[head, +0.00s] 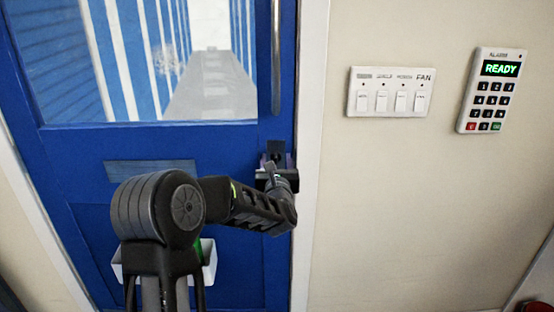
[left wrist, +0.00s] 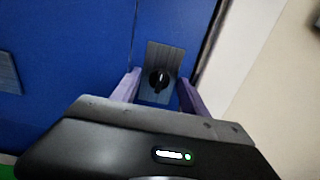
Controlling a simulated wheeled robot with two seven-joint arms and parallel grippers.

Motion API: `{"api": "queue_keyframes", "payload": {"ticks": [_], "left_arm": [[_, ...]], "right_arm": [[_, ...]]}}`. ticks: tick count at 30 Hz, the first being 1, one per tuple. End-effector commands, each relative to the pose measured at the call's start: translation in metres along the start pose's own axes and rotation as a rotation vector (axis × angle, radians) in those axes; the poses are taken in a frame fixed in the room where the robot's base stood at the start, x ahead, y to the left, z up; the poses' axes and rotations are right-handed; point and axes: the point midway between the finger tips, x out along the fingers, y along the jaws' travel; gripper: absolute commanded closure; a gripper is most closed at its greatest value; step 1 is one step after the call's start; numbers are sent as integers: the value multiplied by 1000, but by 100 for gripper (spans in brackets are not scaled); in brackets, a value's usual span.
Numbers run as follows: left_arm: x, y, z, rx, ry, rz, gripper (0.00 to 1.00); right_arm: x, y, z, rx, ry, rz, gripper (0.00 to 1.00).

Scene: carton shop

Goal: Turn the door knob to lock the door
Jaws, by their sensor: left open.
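The blue door (head: 80,160) has a window and a vertical handle bar. In the left wrist view the door knob (left wrist: 158,79) is a small black knob on a grey plate (left wrist: 163,57) near the door's edge. My left gripper (left wrist: 157,92) is open, with one finger on each side of the knob. I cannot tell whether the fingers touch it. In the head view my left gripper (head: 277,174) is at the door's right edge, and the arm and gripper hide the knob. My right gripper is not in view.
A panel with several switches (head: 390,92) and an alarm keypad (head: 492,90) reading READY are on the cream wall right of the white door frame (head: 309,120). A white box (head: 209,262) is low on the door, partly behind my arm. A handle bar (head: 275,60) runs beside the window.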

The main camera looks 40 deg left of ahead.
Motion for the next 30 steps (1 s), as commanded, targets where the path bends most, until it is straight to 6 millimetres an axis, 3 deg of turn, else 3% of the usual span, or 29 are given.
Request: {"api": "queue_keyframes", "payload": {"ticks": [6,25,30], "left_arm": [[0,0,0,0,0,0,49],[0,0,0,0,-1,0,100],[0,0,0,1,-1,0,100]], "right_arm": [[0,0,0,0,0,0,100],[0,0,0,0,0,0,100],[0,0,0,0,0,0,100]]}}
